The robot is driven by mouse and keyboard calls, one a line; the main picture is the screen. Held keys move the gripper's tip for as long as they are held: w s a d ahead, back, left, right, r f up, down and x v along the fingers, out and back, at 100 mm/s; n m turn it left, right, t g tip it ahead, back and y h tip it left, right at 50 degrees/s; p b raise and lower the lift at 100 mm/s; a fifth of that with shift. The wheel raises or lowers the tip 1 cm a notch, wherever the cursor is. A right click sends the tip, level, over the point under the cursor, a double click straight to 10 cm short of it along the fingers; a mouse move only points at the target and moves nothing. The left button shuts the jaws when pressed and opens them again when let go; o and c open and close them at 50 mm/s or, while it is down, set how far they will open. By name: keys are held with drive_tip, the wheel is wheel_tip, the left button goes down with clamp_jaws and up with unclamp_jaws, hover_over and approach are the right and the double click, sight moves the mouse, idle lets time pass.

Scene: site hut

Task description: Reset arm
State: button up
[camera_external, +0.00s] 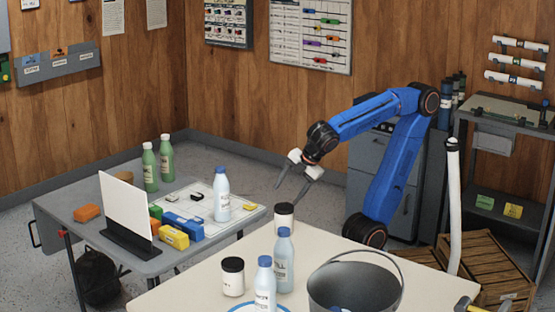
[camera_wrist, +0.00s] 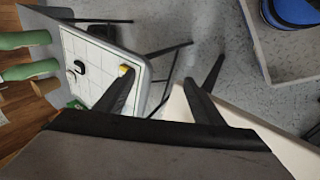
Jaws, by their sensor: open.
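My blue arm reaches up and to the left in the external view. My gripper (camera_external: 295,188) hangs in the air above the gap between the grey folding table (camera_external: 62,228) and the cream table (camera_external: 185,291). Its two dark fingers are spread apart with nothing between them. In the wrist view the open fingers of my gripper (camera_wrist: 165,92) point over the floor, with the gridded board to the left and a pale table edge to the right.
The cream table holds bottles (camera_external: 283,262), a jar (camera_external: 232,277) and a grey bucket (camera_external: 352,288). The folding table holds green bottles (camera_external: 150,168), a white panel (camera_external: 127,208) and coloured blocks (camera_external: 174,236). A white pipe (camera_external: 453,205) stands by wooden crates (camera_external: 484,262).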

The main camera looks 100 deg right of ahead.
drive_tip(key=s+d+f+m+y, duration=0.2)
drive_tip(key=s+f+m, duration=0.4)
drive_tip(key=s+m, duration=0.3)
drive_tip(key=shift+d+f+m+y, duration=0.3)
drive_tip(key=shift+d+m+y, duration=0.1)
drive_tip(key=shift+d+m, duration=0.4)
